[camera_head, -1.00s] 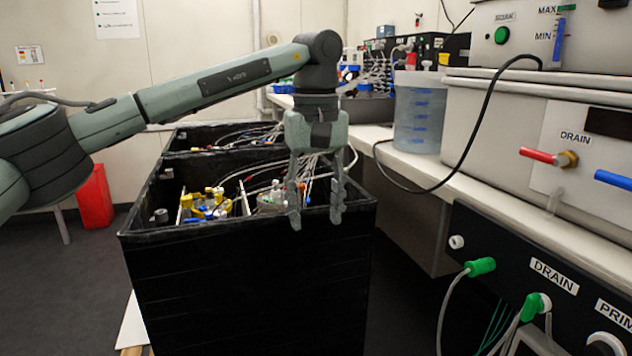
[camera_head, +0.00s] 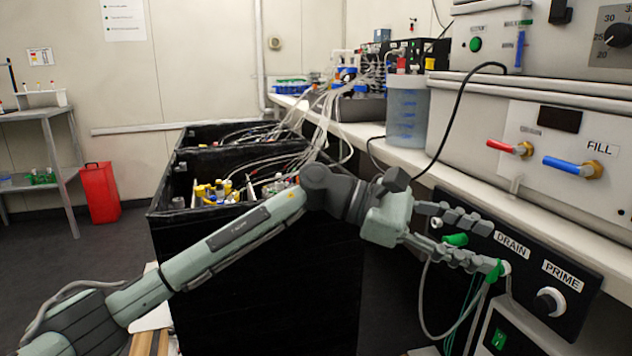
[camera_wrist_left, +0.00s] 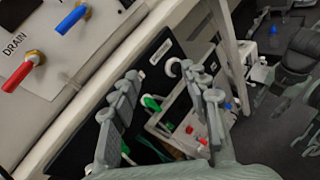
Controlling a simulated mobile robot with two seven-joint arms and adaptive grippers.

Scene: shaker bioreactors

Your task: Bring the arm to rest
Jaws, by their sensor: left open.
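My left gripper (camera_head: 470,238) is open and empty. In the head view its arm comes in low from the left and crosses in front of the black bin, and the fingers point right, over the black panel with the DRAIN and PRIME labels. In the left wrist view the gripper (camera_wrist_left: 165,105) has its two fingers spread, with the panel and green connectors between and behind them. Whether the fingers touch the panel I cannot tell. My right gripper is not in view.
The black bin (camera_head: 270,290) holds tubes and bottles. The bench (camera_head: 350,133) carries a clear blue-marked container (camera_head: 407,115) and a steel unit with red and blue valve handles. Cables hang by the panel (camera_head: 545,262). A red bin (camera_head: 100,193) stands at left. Floor at left is open.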

